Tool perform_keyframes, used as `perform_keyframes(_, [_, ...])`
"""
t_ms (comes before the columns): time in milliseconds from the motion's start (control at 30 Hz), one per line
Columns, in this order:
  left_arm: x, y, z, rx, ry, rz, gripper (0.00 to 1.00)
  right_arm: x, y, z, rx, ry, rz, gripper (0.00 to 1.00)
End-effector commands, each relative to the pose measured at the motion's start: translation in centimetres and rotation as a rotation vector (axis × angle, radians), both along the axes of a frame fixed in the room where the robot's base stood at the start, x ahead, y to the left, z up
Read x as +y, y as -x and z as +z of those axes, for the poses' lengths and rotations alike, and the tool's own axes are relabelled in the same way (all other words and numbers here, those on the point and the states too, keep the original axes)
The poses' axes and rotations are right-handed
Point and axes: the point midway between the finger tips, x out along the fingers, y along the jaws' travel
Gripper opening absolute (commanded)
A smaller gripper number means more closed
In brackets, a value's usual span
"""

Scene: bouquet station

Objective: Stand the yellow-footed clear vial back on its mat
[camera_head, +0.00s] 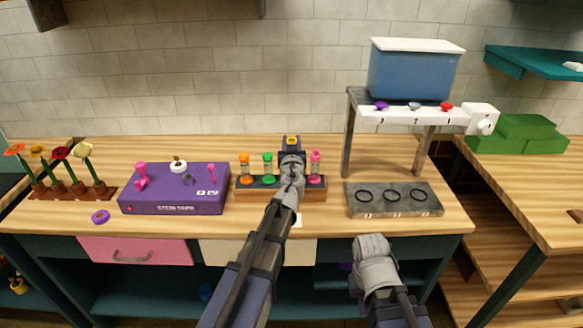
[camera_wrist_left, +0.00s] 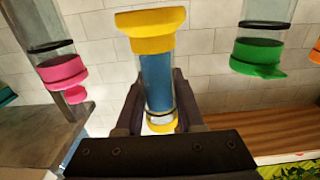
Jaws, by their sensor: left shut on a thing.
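The yellow-footed clear vial (camera_wrist_left: 156,80) is held in my left gripper (camera_head: 292,160), with blue contents showing inside it. In the left wrist view its wide yellow end points up, away from the jaws (camera_wrist_left: 152,122), and a second yellow band sits low between them. In the head view its yellow end (camera_head: 292,141) shows above the gripper, over the rack. My left arm hides part of the rack and table. I cannot make out the mat clearly; a small pale patch (camera_head: 297,220) shows beside my arm. My right gripper (camera_head: 372,250) is low, in front of the table; its fingers are unclear.
Orange (camera_head: 244,168), green (camera_head: 268,165) and pink (camera_head: 315,168) vials stand in the wooden rack (camera_head: 255,194). A purple box (camera_head: 175,203) is left of it. A grey ringed plate (camera_head: 427,207) lies right, below a raised stand (camera_head: 350,135). Bare table lies behind the rack.

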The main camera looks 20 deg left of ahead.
Motion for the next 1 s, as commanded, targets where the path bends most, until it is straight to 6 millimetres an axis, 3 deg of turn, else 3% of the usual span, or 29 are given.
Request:
perform_keyframes(33, [0.0, 0.0, -1.6, 0.000, 0.000, 0.000, 0.00, 0.0, 0.0, -1.6, 0.000, 0.000, 0.000, 0.00])
perform_keyframes(100, [0.0, 0.0, -2.3, 0.000, 0.000, 0.000, 0.00, 0.0, 0.0, -2.3, 0.000, 0.000, 0.000, 0.00])
perform_keyframes(367, [0.0, 0.0, -2.5, 0.000, 0.000, 0.000, 0.00, 0.0, 0.0, -2.5, 0.000, 0.000, 0.000, 0.00])
perform_keyframes(700, [0.0, 0.0, -6.1, 0.000, 0.000, 0.000, 0.00, 0.0, 0.0, -6.1, 0.000, 0.000, 0.000, 0.00])
perform_keyframes(1000, [0.0, 0.0, -6.0, 0.000, 0.000, 0.000, 0.00, 0.0, 0.0, -6.0, 0.000, 0.000, 0.000, 0.00])
